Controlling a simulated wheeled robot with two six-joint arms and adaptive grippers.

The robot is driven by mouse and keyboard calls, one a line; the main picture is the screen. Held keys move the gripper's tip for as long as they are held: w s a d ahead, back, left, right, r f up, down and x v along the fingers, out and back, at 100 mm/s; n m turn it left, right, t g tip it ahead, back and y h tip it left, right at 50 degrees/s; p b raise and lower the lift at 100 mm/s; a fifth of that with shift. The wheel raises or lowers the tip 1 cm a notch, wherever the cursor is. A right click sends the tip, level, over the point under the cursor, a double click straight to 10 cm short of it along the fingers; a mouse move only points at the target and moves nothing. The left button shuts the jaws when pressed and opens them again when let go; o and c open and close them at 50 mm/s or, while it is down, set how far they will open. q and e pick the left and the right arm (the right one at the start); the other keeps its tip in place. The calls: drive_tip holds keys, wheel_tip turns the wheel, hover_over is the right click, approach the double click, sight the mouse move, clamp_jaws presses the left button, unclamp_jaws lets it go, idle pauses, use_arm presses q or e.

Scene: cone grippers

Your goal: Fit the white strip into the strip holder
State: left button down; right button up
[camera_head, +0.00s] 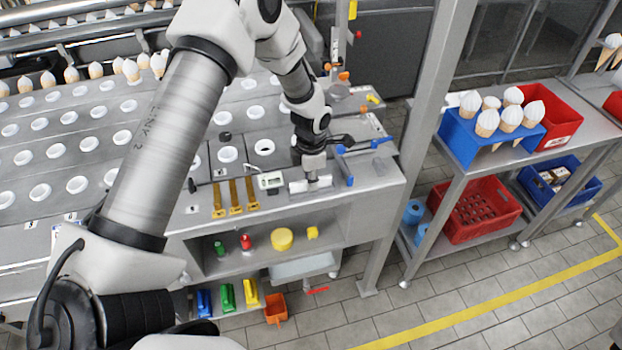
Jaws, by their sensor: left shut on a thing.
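My left gripper (313,174) points down over the front right part of the grey work table. It is shut on a small white strip (298,187), which lies level at the fingertips, close to the table top. I cannot tell whether the strip touches the table. Just left of it is a small white device with a dark window (270,181). A blue upright piece (346,167) stands just right of the strip. I cannot make out for sure which piece is the strip holder. My right gripper is not in view.
Several brass-coloured bars (236,197) lie left of the strip on the table (372,185). A blue-handled tool (366,146) lies behind it. A grey post (425,110) rises at the right. A blue cone rack (470,143) and red bins (553,112) stand on the far right shelf.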

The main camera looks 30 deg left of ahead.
use_arm(q)
drive_tip(key=shift+f, duration=0.3)
drive_tip(key=c, duration=1.1)
unclamp_jaws()
drive_tip(key=shift+c, duration=0.2)
drive_tip(key=shift+r, duration=0.15)
wheel_tip(320, 180, up, 12)
